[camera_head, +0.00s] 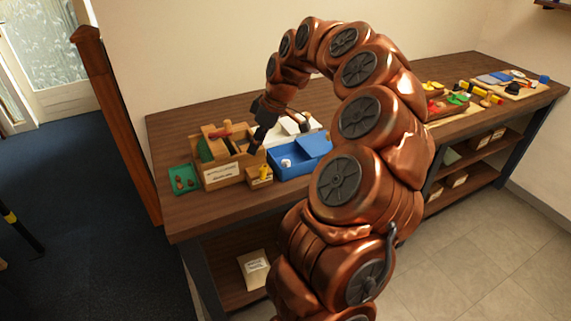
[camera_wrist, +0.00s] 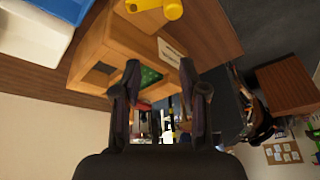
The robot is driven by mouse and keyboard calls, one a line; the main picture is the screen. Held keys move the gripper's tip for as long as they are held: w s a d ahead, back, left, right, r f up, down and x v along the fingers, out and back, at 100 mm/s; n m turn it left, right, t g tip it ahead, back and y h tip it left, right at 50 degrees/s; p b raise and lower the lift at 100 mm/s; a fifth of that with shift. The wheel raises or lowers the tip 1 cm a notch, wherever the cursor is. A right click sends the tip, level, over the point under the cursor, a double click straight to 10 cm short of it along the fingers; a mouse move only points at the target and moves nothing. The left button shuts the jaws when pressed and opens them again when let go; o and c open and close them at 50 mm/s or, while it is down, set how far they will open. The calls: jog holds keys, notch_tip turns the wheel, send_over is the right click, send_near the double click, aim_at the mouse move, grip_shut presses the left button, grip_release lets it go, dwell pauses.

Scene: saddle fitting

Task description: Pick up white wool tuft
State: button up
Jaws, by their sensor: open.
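A small white lump that looks like the white wool tuft (camera_head: 287,163) lies in the left part of the blue box (camera_head: 290,174) in the head view. My gripper (camera_head: 257,143) is at the wooden box (camera_head: 222,173), left of and above the white lump. In the wrist view my gripper (camera_wrist: 165,100) has its two dark fingers spread apart with nothing held between them. The wooden box (camera_wrist: 105,45) is beyond the fingers there. I cannot make out the tuft in the wrist view.
A green tray (camera_head: 183,180) with small brown pieces stands left of the wooden box. A small yellowish block (camera_head: 260,177) sits in front. A white tray (camera_head: 291,126) lies behind the blue box. Red, green and yellow items are farther right on the bench (camera_head: 190,218).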

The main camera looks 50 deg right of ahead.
send_near(286, 160)
jog(key=a+f, duration=0.1)
jog(key=a, duration=0.1)
jog(key=shift+m+h, duration=0.3)
jog(key=shift+h, duration=0.1)
jog(key=shift+w+d+p+x, duration=0.1)
jog(key=shift+d+p+x, duration=0.3)
jog(key=shift+x, duration=0.95)
jog(key=shift+w+d+p+x, duration=0.1)
jog(key=shift+p+x, duration=0.45)
jog(key=shift+x, duration=0.85)
jog(key=shift+d+p+x, duration=0.2)
jog(key=shift+p+x, duration=0.3)
jog(key=shift+x, duration=0.85)
jog(key=shift+t, duration=0.3)
jog(key=c, duration=0.7)
